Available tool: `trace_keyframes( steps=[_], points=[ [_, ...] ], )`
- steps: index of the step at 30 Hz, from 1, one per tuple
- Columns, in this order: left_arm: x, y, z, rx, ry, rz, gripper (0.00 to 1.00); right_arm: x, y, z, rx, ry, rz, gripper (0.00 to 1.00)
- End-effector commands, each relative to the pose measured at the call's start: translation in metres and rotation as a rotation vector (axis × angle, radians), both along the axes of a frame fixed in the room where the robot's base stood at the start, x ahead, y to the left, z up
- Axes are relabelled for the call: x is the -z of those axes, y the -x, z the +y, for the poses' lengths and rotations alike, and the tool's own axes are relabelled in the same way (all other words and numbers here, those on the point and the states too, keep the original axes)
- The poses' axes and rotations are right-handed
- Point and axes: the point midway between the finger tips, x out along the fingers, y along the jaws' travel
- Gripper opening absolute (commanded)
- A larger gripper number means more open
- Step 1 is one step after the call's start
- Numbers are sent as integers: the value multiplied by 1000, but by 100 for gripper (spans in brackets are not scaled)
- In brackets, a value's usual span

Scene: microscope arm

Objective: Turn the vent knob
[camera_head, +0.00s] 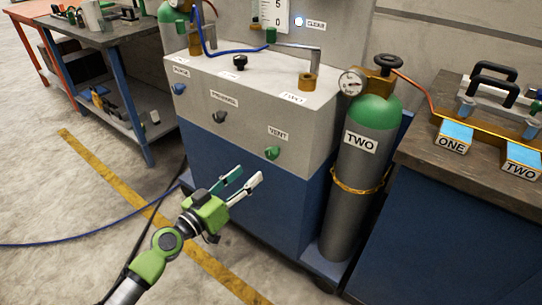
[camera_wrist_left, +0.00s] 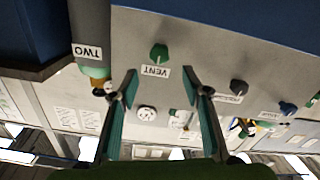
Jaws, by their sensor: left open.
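The vent knob (camera_head: 272,153) is a small green knob on the front of the grey and blue cabinet, just below a label reading VENT. In the left wrist view the vent knob (camera_wrist_left: 159,53) shows upside down, ahead of and between the finger directions. My left gripper (camera_head: 250,180) is open and empty, in front of the cabinet, below and left of the vent knob and apart from it. Its two fingers also show in the left wrist view (camera_wrist_left: 166,84). My right gripper is in neither view.
A dark knob (camera_head: 219,117) and a blue knob (camera_head: 178,88) sit further left on the cabinet (camera_head: 240,190). A grey cylinder (camera_head: 362,170) marked TWO stands at its right. A workbench (camera_head: 415,155) is at right. The floor at lower left has a blue hose (camera_head: 80,240).

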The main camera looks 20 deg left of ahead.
Motion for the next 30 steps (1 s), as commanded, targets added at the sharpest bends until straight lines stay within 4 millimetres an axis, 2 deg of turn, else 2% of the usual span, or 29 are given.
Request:
trace_keyframes(
  steps=[9, 16, 21, 30],
  points=[
    [-3, -54, -20, -1, 3, -1, 43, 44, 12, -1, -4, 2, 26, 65],
    [0, -90, -32, -1, 2, 1, 43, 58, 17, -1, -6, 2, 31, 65],
    [0, -104, -38, 0, 0, 1, 43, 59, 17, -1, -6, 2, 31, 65],
    [1, -108, -40, 1, -2, 1, 43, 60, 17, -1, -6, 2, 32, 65]
  ],
)
